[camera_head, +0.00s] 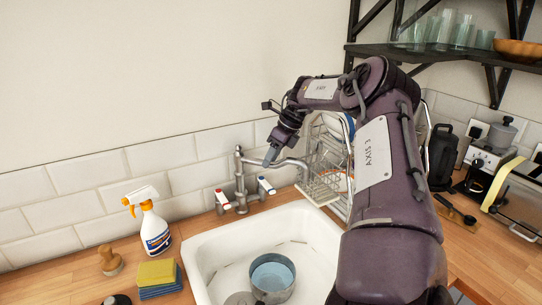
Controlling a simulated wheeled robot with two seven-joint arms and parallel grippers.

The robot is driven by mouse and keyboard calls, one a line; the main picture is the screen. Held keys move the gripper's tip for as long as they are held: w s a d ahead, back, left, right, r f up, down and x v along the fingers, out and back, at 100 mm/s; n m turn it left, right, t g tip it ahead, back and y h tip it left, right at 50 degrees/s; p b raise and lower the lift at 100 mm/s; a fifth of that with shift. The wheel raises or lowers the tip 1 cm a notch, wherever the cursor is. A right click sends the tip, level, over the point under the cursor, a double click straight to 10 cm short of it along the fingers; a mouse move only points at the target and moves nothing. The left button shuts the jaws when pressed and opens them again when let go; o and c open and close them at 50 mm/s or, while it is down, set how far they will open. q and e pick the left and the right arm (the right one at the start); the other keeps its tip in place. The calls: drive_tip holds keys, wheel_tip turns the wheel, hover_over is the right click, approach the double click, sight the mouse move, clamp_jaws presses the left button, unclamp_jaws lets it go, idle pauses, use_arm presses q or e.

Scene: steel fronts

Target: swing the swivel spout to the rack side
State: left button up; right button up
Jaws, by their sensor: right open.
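The swivel spout (291,162) is a metal tube on the mixer tap (240,184) behind the sink. It reaches from the tap body to the right, with its end close to the dish rack (323,187). The gripper holds nothing that I can see. My right arm hides part of the rack. My left gripper does not show.
The white sink (212,240) holds a pot (272,278). A spray bottle (154,230), sponges (158,278) and a wooden-handled brush (110,260) stand left of it. A shelf with glasses (462,30) hangs at upper right. A coffee machine (492,146) stands on the right counter.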

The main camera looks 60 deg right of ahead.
drive_tip(key=b+v, duration=0.1)
drive_tip(key=v, duration=0.6)
drive_tip(key=shift+r+b, duration=0.2)
drive_tip(key=shift+b, duration=0.15)
drive_tip(key=shift+f, duration=0.15)
